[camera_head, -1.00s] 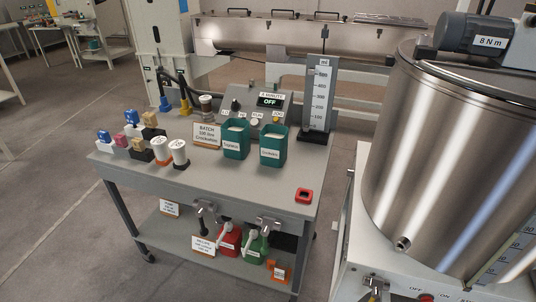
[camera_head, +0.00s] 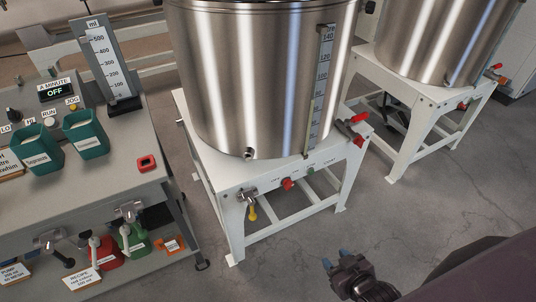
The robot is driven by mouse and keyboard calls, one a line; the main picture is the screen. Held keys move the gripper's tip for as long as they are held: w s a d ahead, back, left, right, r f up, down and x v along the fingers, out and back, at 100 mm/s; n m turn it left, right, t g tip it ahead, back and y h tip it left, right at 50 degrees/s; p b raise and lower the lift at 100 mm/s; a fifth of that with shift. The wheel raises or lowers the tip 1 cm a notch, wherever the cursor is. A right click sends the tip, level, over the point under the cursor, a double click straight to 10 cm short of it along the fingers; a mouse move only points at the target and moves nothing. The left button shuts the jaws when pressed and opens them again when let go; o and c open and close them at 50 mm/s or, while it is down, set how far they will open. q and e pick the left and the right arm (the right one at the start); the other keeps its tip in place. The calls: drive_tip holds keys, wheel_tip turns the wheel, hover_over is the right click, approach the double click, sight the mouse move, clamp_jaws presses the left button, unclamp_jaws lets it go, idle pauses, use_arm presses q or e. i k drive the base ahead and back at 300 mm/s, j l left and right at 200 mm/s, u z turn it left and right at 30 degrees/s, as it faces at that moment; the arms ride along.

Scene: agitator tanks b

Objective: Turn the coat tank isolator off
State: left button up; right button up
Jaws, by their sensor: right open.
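A large steel tank (camera_head: 240,80) with a level scale stands on a white frame (camera_head: 225,182) in the middle of the view. A red rotary switch (camera_head: 287,184) sits on the frame's front panel, with a small green button to its right. A red-handled part (camera_head: 357,124) sits at the frame's right corner. My right gripper (camera_head: 337,262) is open and empty at the lower right, above the floor and apart from the frame. My left gripper is out of view.
A second steel tank (camera_head: 440,38) on a white frame (camera_head: 412,93) stands behind at the right, with red-handled parts. A yellow-handled tap (camera_head: 252,211) sticks out of the nearer frame. A grey cart (camera_head: 122,175) with teal cups stands at the left. Open floor lies between.

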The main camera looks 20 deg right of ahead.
sight(287, 183)
drive_tip(key=k+j+z, duration=0.25)
drive_tip(key=j+z, duration=0.15)
drive_tip(key=k+j+z, duration=0.25)
drive_tip(key=z, duration=0.15)
drive_tip(key=j, duration=0.1)
